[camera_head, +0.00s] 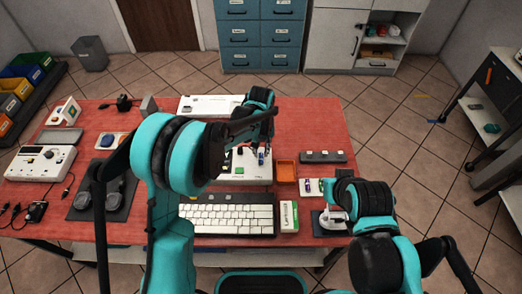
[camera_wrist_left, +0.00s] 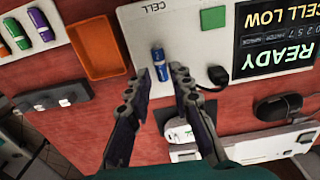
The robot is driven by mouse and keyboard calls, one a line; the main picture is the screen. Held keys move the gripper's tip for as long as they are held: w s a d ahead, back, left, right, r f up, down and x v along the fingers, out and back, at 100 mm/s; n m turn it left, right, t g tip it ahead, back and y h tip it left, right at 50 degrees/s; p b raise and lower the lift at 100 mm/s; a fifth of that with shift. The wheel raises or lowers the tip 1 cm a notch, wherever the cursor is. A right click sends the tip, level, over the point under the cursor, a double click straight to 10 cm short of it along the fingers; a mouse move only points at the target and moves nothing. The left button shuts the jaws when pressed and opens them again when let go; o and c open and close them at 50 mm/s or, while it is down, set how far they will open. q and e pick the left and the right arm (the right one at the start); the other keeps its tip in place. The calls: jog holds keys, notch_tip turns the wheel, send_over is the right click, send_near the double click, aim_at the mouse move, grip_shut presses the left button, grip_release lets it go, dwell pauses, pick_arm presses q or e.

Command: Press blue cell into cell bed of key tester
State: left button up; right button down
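The key tester (camera_head: 228,182) is a white box on the red table; in the left wrist view its white top (camera_wrist_left: 120,20) carries a CELL label and a display reading READY and CELL LOW. The blue cell (camera_wrist_left: 160,63) is on the tester near that label, and it shows small in the head view (camera_head: 261,157). Whether it is seated in the bed cannot be told. My left gripper (camera_wrist_left: 152,85) is open above the tester, its fingers apart on either side of the cell's line, not visibly touching it. My right gripper (camera_head: 334,214) is low at the front right; its fingertips are mostly hidden.
An orange bin (camera_head: 286,171) stands right of the tester, with a black button strip (camera_head: 323,157) beyond. A small tray of coloured cells (camera_wrist_left: 38,20) is beside the bin. A keyboard (camera_head: 228,216) lies in front. A black plug (camera_wrist_left: 217,75) stands on the tester.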

pick_arm(q)
jog(key=o, duration=0.5)
jog(key=shift+o, duration=0.2)
jog(key=shift+r, duration=0.1)
notch_tip(320, 180, up, 5)
jog(key=p, duration=0.3)
dwell(0.3)
dwell(0.4)
